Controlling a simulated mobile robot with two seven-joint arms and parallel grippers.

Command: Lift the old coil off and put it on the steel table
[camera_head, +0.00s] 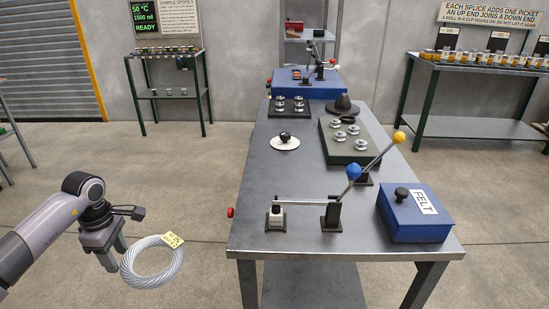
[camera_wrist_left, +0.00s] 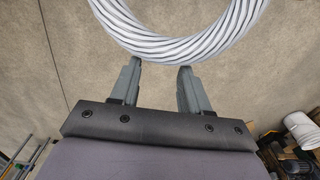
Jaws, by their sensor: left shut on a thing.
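The coil (camera_head: 150,282) is a ring of pale grey twisted strand with a yellow tag (camera_head: 172,240). My left gripper (camera_head: 121,257) is shut on its left side and holds it tilted in the air, left of the steel table (camera_head: 252,215). In the left wrist view the coil (camera_wrist_left: 182,46) crosses the top, at the tips of my left gripper (camera_wrist_left: 160,68); its upper part is cut off. The coil is apart from the table. My right gripper is in neither view.
On the table stand a blue FELT box (camera_head: 415,218), a blue-knobbed lever (camera_head: 332,212), a green block with metal discs (camera_head: 348,145) and a white disc with a black knob (camera_head: 285,143).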

